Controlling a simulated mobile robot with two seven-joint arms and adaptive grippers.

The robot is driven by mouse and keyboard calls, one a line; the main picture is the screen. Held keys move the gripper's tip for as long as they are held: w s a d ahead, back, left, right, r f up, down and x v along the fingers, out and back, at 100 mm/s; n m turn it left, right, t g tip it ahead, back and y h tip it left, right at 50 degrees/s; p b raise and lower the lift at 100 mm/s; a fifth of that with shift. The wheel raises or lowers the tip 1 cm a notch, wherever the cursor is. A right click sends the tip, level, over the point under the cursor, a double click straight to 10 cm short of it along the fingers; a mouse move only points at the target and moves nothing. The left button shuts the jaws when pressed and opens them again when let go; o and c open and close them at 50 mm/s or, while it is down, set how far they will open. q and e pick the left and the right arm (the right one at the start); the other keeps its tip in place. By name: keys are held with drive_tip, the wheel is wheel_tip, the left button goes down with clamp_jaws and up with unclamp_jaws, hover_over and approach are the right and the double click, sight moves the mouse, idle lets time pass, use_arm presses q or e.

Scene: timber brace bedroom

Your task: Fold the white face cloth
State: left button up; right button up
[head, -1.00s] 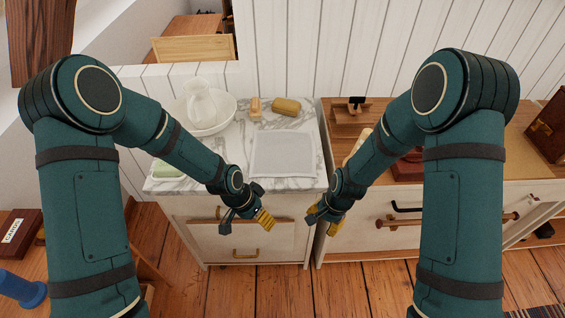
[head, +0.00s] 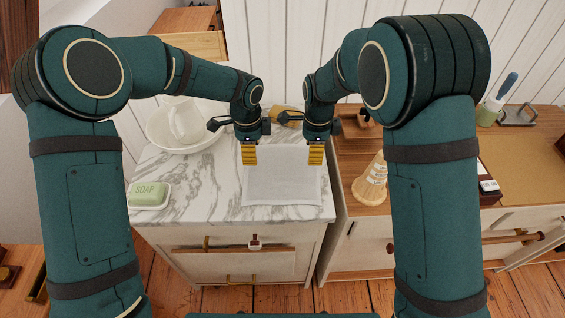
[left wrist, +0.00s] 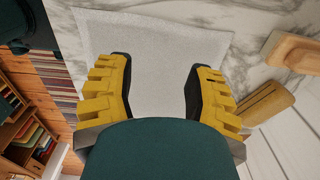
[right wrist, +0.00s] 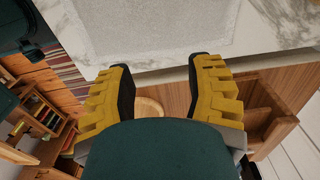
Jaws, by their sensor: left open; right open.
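The white face cloth (head: 282,182) lies flat and unfolded on the marble top, near its right side. My left gripper (head: 249,156) is open above the cloth's far left part; in the left wrist view the cloth (left wrist: 155,55) shows between and beyond its fingers (left wrist: 160,85). My right gripper (head: 315,157) is open at the cloth's far right corner. In the right wrist view the cloth (right wrist: 150,25) lies beyond the fingers (right wrist: 160,85), which are over the marble's edge and the wooden top beside it. Both grippers are empty.
A yellowish sponge-like item (head: 288,118) is behind my grippers. A wooden brush-like item (head: 371,180) stands on the right cabinet. Bare marble (head: 205,180) lies left of the cloth.

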sight(254, 174)
use_arm(q)
drive_tip(key=shift+s+f, duration=0.15)
drive_tip(key=shift+f, duration=0.3)
use_arm(e)
drive_tip(key=shift+s+f, duration=0.15)
drive_tip(key=shift+f, duration=0.35)
use_arm(q)
drive_tip(key=shift+s+f, duration=0.1)
drive_tip(key=shift+f, duration=3.25)
use_arm(e)
drive_tip(key=shift+s+f, duration=0.1)
drive_tip(key=shift+f, duration=3.2)
use_arm(q)
drive_tip(key=shift+f, duration=0.25)
use_arm(e)
drive_tip(key=shift+f, duration=0.25)
use_arm(q)
drive_tip(key=shift+c, duration=0.2)
use_arm(e)
drive_tip(key=shift+c, duration=0.2)
